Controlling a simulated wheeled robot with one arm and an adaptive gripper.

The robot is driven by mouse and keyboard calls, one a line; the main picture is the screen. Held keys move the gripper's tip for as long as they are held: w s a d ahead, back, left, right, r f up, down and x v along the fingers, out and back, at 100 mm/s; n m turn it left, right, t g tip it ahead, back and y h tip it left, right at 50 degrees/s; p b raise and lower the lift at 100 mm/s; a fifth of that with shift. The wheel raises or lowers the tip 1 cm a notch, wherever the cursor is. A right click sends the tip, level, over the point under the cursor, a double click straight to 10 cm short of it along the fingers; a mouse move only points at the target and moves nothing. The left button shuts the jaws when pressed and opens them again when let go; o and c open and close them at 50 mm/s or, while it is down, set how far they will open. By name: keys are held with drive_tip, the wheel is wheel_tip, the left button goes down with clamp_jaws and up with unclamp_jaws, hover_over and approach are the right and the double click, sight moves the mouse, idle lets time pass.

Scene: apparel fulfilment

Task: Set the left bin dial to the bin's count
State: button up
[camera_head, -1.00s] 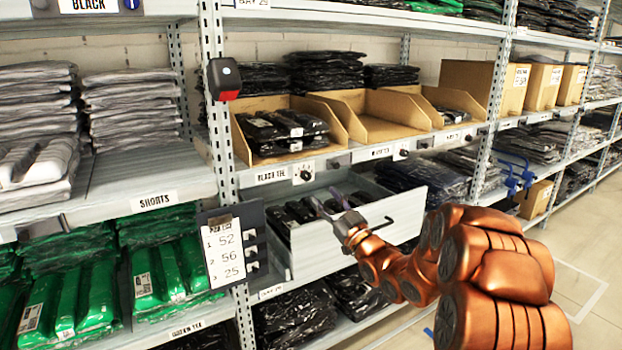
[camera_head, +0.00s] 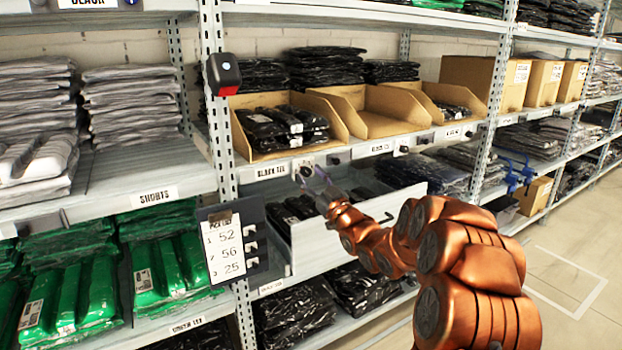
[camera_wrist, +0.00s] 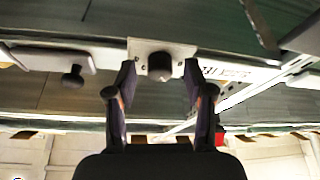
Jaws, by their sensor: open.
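The left bin dial (camera_head: 305,169) is a dark knob on a white plate on the shelf edge, right of the "BLACK TEE" label (camera_head: 271,171). In the wrist view the dial (camera_wrist: 160,66) sits centred between the fingertips. My gripper (camera_head: 314,181) is open in front of the dial; in the wrist view its two fingers (camera_wrist: 160,78) stand on either side of the knob, with gaps visible. The left bin (camera_head: 338,117) is an open cardboard bin holding several black bagged garments. The dial's pointer setting is not readable.
An open drawer (camera_head: 350,228) with black packages juts out below the dial. A pick list card (camera_head: 225,250) hangs on the upright at left. A dark knob (camera_head: 333,160) sits right of the dial. The middle cardboard bin (camera_head: 385,128) is empty. The aisle floor at right is clear.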

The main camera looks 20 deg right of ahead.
clamp_jaws()
drive_tip(key=shift+m, duration=0.4)
drive_tip(key=m+h, duration=0.1)
drive_tip(key=m+h+p, duration=0.1)
drive_tip(key=m, duration=0.1)
drive_tip(key=m+t+h, duration=0.1)
drive_tip(key=m, duration=0.1)
drive_tip(key=shift+a+r+p, duration=0.1)
drive_tip(key=shift+a+p, duration=0.15)
drive_tip(key=shift+p, duration=0.15)
drive_tip(key=shift+a+m+h+p, duration=0.15)
drive_tip(key=shift+m+h, duration=0.5)
drive_tip(key=shift+m, duration=0.7)
drive_tip(key=shift+d+m+h+p, duration=0.15)
drive_tip(key=shift+m+h, duration=0.5)
drive_tip(key=shift+m, duration=1)
unclamp_jaws()
